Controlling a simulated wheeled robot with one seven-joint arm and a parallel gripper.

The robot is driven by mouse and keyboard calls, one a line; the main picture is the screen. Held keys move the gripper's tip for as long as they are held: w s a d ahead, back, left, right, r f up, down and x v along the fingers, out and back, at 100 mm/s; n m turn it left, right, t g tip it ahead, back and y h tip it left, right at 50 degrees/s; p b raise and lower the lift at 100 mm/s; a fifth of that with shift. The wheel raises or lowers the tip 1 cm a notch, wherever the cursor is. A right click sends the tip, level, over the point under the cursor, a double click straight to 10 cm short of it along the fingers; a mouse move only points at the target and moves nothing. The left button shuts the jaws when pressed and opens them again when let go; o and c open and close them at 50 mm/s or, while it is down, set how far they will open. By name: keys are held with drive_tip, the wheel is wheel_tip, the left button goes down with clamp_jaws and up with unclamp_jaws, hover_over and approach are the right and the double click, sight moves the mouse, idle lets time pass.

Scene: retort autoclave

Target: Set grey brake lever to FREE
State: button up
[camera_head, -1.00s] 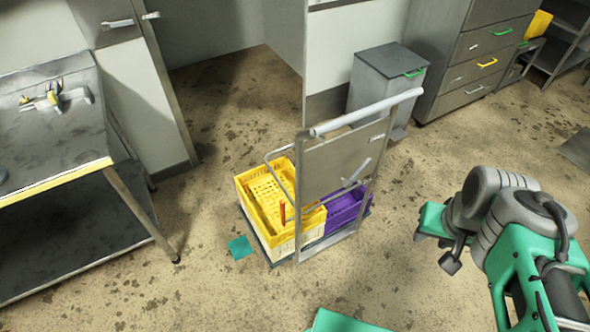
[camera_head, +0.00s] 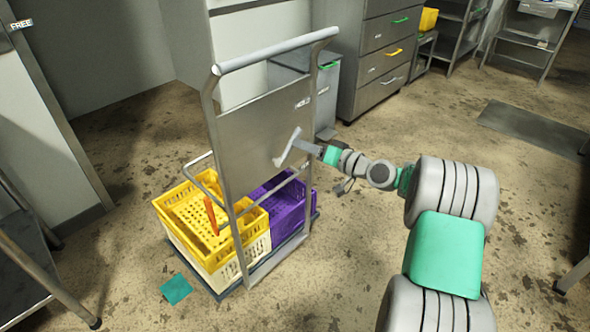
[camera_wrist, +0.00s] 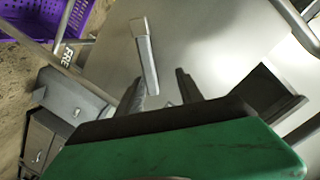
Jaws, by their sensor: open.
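The grey brake lever (camera_head: 288,147) is on the metal back panel (camera_head: 257,120) of the cart, tilted with its upper end to the right. In the wrist view the lever (camera_wrist: 147,58) reaches down toward the space between my dark fingertips. My gripper (camera_head: 312,150) is open, close to the lever on its right side. In the wrist view the gripper (camera_wrist: 160,92) has the lever's near end by its left finger; I cannot tell whether they touch.
The cart carries a yellow crate (camera_head: 185,207), a purple crate (camera_head: 290,207) and an orange upright handle (camera_head: 211,217). The cart's push bar (camera_head: 277,50) runs above the panel. A grey bin (camera_head: 327,90) and drawer cabinet (camera_head: 380,60) stand behind.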

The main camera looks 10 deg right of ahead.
sight(290, 147)
drive_tip(key=shift+m+t+y, duration=0.3)
drive_tip(key=shift+m+t, duration=0.2)
drive_tip(key=shift+t, duration=0.3)
drive_tip(key=w, duration=0.2)
drive_tip(key=w+a+f+b, duration=0.1)
drive_tip(key=w, duration=0.1)
drive_tip(key=w+a+b, duration=0.1)
drive_tip(key=w, duration=0.1)
drive_tip(key=shift+w+a+f, duration=0.1)
drive_tip(key=shift+w+f, duration=0.1)
drive_tip(key=shift+w, duration=0.2)
clamp_jaws()
idle(0.4)
